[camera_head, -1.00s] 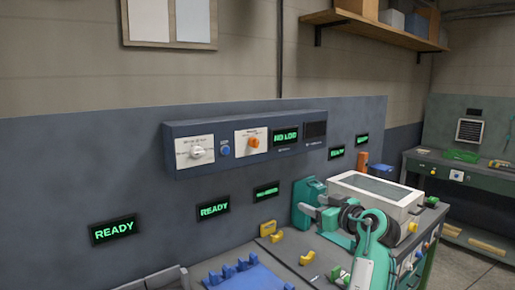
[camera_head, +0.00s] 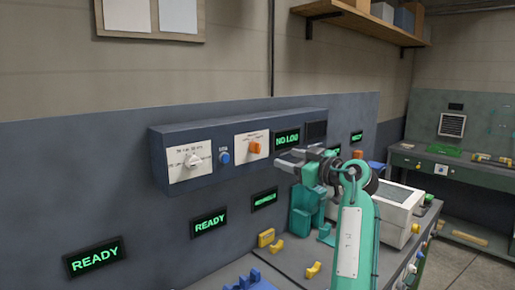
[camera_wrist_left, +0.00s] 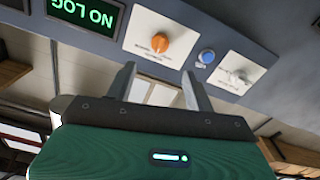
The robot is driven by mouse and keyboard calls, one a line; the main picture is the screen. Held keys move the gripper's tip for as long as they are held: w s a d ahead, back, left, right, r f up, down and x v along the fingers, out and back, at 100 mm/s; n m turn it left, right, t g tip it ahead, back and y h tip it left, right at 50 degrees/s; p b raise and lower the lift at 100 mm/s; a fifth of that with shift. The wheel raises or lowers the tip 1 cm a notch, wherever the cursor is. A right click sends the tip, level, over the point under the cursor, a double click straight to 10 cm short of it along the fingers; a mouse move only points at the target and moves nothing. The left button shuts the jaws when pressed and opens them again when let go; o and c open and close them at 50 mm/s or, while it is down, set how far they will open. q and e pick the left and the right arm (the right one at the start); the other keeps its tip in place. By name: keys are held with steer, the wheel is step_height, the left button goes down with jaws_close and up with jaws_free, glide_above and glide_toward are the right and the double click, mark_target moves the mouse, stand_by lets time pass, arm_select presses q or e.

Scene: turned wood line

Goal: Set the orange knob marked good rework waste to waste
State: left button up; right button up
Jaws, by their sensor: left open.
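The orange knob (camera_head: 254,147) sits on a white label plate (camera_head: 243,154) on the front of the dark wall-mounted control box. The lettering around it is too small to read. In the left wrist view the orange knob (camera_wrist_left: 155,43) shows ahead of the fingers and apart from them. My left gripper (camera_head: 284,159) is open and empty, just right of and below the knob in the head view, in front of the box's right part. In the left wrist view its two fingers (camera_wrist_left: 163,82) stand apart with nothing between them. My right gripper is not in view.
On the same box are a white knob (camera_head: 194,160), a blue button (camera_head: 224,157) and a green NO LOG display (camera_head: 287,138). READY displays (camera_head: 209,222) hang on the wall below. A bench (camera_head: 290,262) with yellow and blue parts stands underneath.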

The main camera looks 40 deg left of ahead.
arm_select(q)
steer(key=p, duration=0.2)
glide_toward(260, 149)
steer(key=a, duration=0.4)
steer(key=a+p, duration=0.1)
steer(key=a, duration=0.1)
steer(key=a+p, duration=0.1)
steer(key=shift+w+a+r, duration=0.1)
steer(key=shift+w+a, duration=0.25)
steer(key=shift+a, duration=0.6)
steer(key=shift+w+a, duration=0.1)
steer(key=shift+a, duration=0.15)
steer(key=shift+d, duration=0.1)
steer(key=c, duration=1)
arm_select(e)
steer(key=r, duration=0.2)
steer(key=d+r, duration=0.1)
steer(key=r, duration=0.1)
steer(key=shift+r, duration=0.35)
